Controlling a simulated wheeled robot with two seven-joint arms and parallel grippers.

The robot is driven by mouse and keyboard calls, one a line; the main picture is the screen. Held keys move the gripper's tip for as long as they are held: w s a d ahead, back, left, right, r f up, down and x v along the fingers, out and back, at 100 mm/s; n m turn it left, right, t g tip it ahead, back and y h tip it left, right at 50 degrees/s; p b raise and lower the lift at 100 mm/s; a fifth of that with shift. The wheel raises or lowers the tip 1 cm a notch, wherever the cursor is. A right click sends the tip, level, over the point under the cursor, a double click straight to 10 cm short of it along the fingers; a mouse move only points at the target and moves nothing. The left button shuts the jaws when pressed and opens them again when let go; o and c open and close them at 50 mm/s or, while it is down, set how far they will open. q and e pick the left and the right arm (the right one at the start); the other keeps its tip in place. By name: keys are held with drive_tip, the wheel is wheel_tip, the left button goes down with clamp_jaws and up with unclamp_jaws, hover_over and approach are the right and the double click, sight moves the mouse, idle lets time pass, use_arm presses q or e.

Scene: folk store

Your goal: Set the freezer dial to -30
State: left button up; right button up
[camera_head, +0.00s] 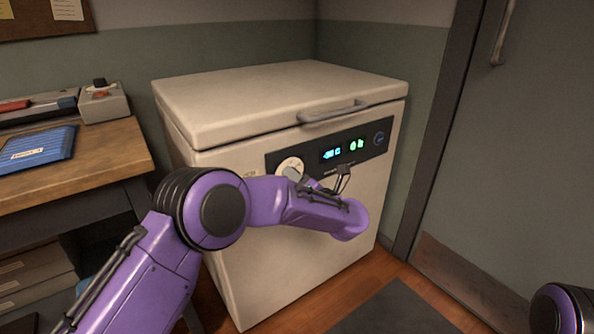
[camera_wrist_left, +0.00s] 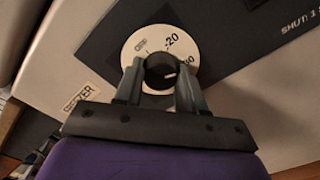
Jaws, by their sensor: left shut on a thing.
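The chest freezer (camera_head: 215,175) is cream-coloured with a closed lid. Its dark control panel (camera_head: 372,147) runs across the upper front. The white round dial (camera_head: 288,163) is at the panel's left end, partly covered by my gripper. In the left wrist view its white disc (camera_wrist_left: 134,47) shows "-20" at the top and a partly hidden number at the right. My left gripper (camera_wrist_left: 160,74) is shut on the dark dial knob (camera_wrist_left: 158,64), one finger on each side. A light mark on the knob points right, roughly towards the partly hidden number.
The panel has a lit display (camera_head: 331,153), too small to read surely. A lid handle (camera_head: 333,112) projects above it. A wooden desk (camera_head: 95,150) with a blue folder (camera_head: 38,148) stands left. A grey door (camera_head: 500,160) is right; a dark mat (camera_head: 405,312) lies in front.

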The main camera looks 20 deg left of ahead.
use_arm(q)
drive_tip(key=shift+s+f+m+p, duration=0.1)
drive_tip(key=shift+m+p, duration=0.65)
drive_tip(key=shift+m, duration=0.25)
drive_tip(key=o, duration=1.1)
drive_tip(key=shift+c, duration=0.2)
drive_tip(key=p+v, duration=0.1)
drive_tip(key=v, duration=0.9)
drive_tip(key=shift+s+d+p, duration=0.2)
drive_tip(key=shift+s+p, duration=0.05)
drive_tip(key=shift+p, duration=0.05)
